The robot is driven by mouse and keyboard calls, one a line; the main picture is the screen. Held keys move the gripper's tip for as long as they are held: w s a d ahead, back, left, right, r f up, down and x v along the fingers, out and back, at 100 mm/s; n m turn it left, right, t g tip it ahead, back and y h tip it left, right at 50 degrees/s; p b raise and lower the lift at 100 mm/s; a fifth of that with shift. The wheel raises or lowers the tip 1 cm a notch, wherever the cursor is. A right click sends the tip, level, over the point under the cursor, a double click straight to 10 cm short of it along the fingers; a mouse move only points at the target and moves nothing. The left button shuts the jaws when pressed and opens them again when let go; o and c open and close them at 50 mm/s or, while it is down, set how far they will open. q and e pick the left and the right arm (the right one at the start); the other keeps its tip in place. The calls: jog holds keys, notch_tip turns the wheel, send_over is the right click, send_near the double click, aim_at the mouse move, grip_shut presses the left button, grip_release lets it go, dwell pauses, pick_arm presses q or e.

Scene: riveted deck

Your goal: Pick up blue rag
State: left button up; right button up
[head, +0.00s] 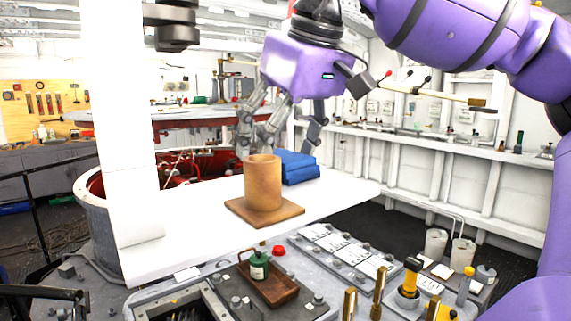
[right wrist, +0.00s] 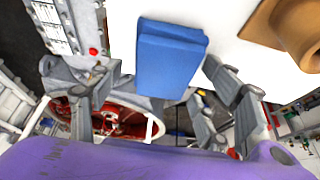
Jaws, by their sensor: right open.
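The blue rag (head: 300,168) is a folded stack lying on the white tabletop (head: 200,240), just behind and right of a brown cylinder. My right gripper (head: 282,138) is open and empty, above the table near the rag and cylinder, its fingers pointing down. In the right wrist view the rag (right wrist: 168,62) lies between the two spread fingers of the gripper (right wrist: 155,88), and I see no contact. My left gripper is not in view.
The brown cylinder (head: 263,185) on its square base stands close in front of the rag; its edge shows in the right wrist view (right wrist: 296,28). A white post (head: 130,130) rises at the table's left. A control console with a wooden tray (head: 270,285) is in front. The tabletop right of the rag is clear.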

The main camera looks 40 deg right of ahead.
aim_at(280, 152)
jog(key=shift+c, duration=0.6)
jog(key=shift+a+f, duration=0.1)
jog(key=c, duration=1.2)
jog(key=r, duration=0.4)
jog(key=shift+s+d+r+b, duration=0.15)
jog(key=shift+s+d+b, duration=0.05)
jog(key=shift+d+b, duration=0.15)
jog(key=s+d+r+p, duration=0.1)
jog(key=s+d+r, duration=0.1)
jog(key=s+r, duration=0.1)
jog(key=s+d+r+p, duration=0.1)
jog(key=s+r, duration=0.2)
jog(key=s, duration=0.2)
jog(key=s+d+r+p, duration=0.1)
jog(key=s+d+r, duration=0.1)
jog(key=s+r, duration=0.1)
jog(key=shift+s+d+r, duration=0.2)
jog(key=shift+s+d, duration=0.1)
jog(key=shift+s, duration=0.3)
